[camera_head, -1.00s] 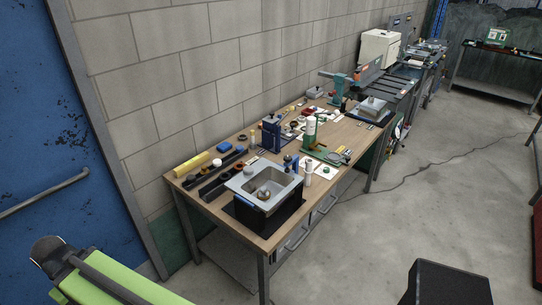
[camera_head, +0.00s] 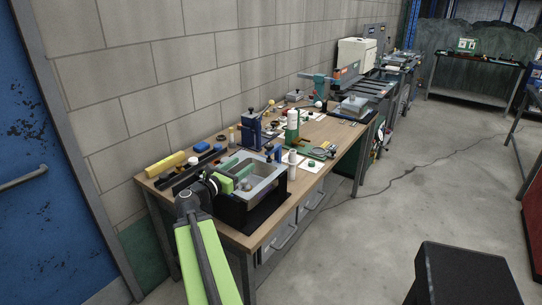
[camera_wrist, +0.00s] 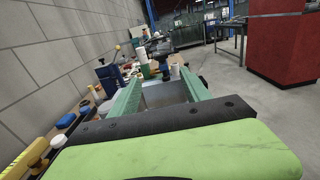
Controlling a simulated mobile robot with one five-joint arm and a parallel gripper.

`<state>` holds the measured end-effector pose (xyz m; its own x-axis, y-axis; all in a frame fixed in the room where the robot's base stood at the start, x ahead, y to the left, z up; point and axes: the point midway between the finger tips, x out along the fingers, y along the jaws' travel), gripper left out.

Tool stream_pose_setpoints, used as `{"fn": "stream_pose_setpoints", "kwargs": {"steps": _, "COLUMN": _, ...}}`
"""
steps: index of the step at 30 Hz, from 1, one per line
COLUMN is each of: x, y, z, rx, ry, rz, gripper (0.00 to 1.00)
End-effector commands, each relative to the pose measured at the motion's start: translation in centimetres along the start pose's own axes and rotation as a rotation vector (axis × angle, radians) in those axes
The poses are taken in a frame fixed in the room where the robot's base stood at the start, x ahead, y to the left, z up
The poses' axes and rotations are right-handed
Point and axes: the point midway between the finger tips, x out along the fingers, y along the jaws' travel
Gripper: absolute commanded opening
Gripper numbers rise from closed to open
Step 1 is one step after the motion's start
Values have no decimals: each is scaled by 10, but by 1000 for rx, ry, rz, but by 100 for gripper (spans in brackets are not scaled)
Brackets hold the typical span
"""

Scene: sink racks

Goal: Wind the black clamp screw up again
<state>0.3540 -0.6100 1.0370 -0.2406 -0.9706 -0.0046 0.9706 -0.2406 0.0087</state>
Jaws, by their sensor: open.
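My gripper (camera_head: 240,173) is open, with its two green fingers over the left part of the grey sink basin (camera_head: 266,186) at the near end of the bench. In the wrist view the fingers of my gripper (camera_wrist: 162,78) spread apart with nothing between them but the basin (camera_wrist: 164,97) beyond. I cannot make out the black clamp screw for certain. A small blue fitting (camera_head: 279,154) stands at the basin's far rim, too small to tell its parts.
A blue stand (camera_head: 251,132) and a green stand with a white cylinder (camera_head: 292,125) are behind the sink. A yellow roll (camera_head: 165,163) and dark trays lie left on the wooden bench (camera_head: 222,237). A black stool (camera_head: 460,275) stands on the floor at right.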

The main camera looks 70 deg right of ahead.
Motion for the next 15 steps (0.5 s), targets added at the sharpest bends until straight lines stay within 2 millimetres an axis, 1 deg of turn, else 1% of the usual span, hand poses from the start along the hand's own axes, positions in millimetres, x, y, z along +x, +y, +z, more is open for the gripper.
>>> {"fn": "stream_pose_setpoints", "kwargs": {"steps": 1, "x": 4, "y": -3, "z": 1, "rx": -10, "ry": -6, "rz": -5, "gripper": 55}}
{"fn": "stream_pose_setpoints", "kwargs": {"steps": 5, "x": 6, "y": -4, "z": 2, "rx": -13, "ry": -7, "rz": -5, "gripper": 55}}
{"fn": "stream_pose_setpoints", "kwargs": {"steps": 8, "x": 15, "y": -6, "z": 2, "rx": -12, "ry": -6, "rz": 1, "gripper": 55}}
{"fn": "stream_pose_setpoints", "kwargs": {"steps": 11, "x": 36, "y": -6, "z": 2, "rx": -10, "ry": -5, "rz": 2, "gripper": 55}}
{"fn": "stream_pose_setpoints", "kwargs": {"steps": 15, "x": 72, "y": -5, "z": 2, "rx": -10, "ry": -5, "rz": 2, "gripper": 55}}
